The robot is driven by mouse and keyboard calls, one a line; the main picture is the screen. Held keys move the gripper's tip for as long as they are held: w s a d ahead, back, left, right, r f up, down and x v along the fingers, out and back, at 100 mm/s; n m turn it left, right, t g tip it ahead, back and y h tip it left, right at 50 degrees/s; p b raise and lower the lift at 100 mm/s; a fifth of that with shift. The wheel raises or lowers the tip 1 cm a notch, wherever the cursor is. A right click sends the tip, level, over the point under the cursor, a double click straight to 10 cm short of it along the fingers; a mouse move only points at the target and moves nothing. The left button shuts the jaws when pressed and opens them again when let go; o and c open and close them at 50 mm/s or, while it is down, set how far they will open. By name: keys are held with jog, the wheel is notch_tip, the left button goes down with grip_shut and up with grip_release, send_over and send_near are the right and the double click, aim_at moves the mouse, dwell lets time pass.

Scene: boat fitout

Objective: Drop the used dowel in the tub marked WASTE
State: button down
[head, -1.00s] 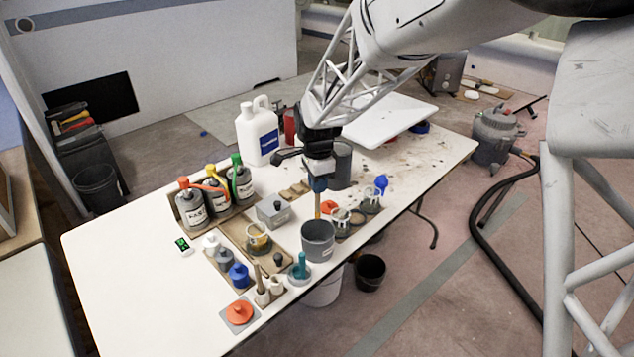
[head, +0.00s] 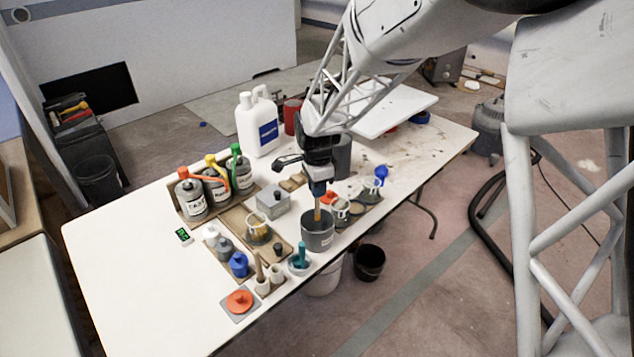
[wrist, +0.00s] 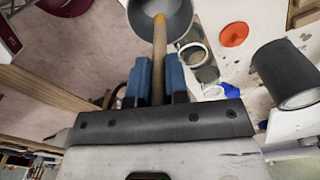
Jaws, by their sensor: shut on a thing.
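My gripper (head: 318,187) is above the right part of the table and is shut on a wooden dowel (head: 317,207). In the wrist view the dowel (wrist: 159,62) runs out between the blue fingers of my gripper (wrist: 159,80), its far end orange. The dowel points down at a grey tub (head: 318,238) near the table's front edge, with a pale label on its side. The label is too small to read. In the wrist view the dowel's far end overlaps the opening of the tub (wrist: 178,12). I cannot tell how deep the tip reaches.
Cups (head: 341,211) stand close to the right of the tub, and a teal pestle-like thing (head: 302,254) to its left. A grey box (head: 272,203) and capped bottles (head: 191,198) stand further left. A white jug (head: 257,125) is behind. The table's left part is clear.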

jog(key=shift+f, duration=1.65)
jog(key=c, duration=1)
grip_release()
jog(key=shift+c, duration=0.2)
jog(key=shift+r, duration=0.15)
jog(key=shift+r, duration=3.75)
